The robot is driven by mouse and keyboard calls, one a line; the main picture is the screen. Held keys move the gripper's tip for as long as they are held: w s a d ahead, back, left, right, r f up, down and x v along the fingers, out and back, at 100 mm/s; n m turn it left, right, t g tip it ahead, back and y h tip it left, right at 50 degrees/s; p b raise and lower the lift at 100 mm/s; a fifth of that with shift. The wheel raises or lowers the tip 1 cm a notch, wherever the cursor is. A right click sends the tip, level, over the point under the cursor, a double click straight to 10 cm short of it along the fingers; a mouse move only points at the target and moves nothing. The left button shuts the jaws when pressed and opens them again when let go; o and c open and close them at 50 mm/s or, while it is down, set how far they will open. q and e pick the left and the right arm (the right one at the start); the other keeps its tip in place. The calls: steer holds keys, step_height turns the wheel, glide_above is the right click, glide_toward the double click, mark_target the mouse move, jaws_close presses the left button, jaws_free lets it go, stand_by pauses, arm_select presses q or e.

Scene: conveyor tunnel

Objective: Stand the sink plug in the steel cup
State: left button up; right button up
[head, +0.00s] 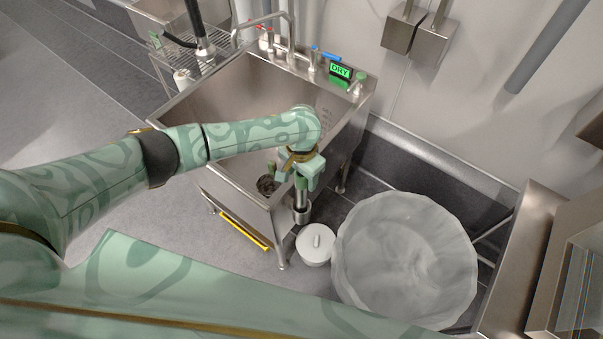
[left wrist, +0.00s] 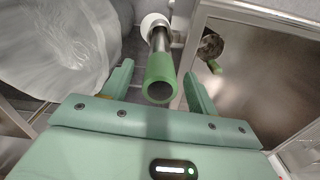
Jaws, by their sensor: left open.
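The sink plug (head: 301,183) has a green handle and a steel rod. It stands upright, its lower end at the steel cup (head: 302,214) on the sink's near right corner. It appears to be inside the cup, but the rod's foot is hidden. In the left wrist view the plug's green handle (left wrist: 160,76) points toward the camera, between the fingers. My left gripper (head: 297,172) is open, with a finger on either side of the handle and visible gaps in the wrist view (left wrist: 158,72). My right gripper is not in view.
The steel sink (head: 225,85) has its drain (head: 268,185) left of the gripper; a small green piece (left wrist: 215,67) shows by it. A white lidded tub (head: 315,245) and a large translucent-lined bin (head: 405,260) stand at the right. A "DRY" sign (head: 341,71) is behind.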

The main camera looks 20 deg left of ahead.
arm_select(q)
step_height(320, 180, up, 16)
steer(key=p, duration=0.6)
steer(key=shift+r, duration=0.15)
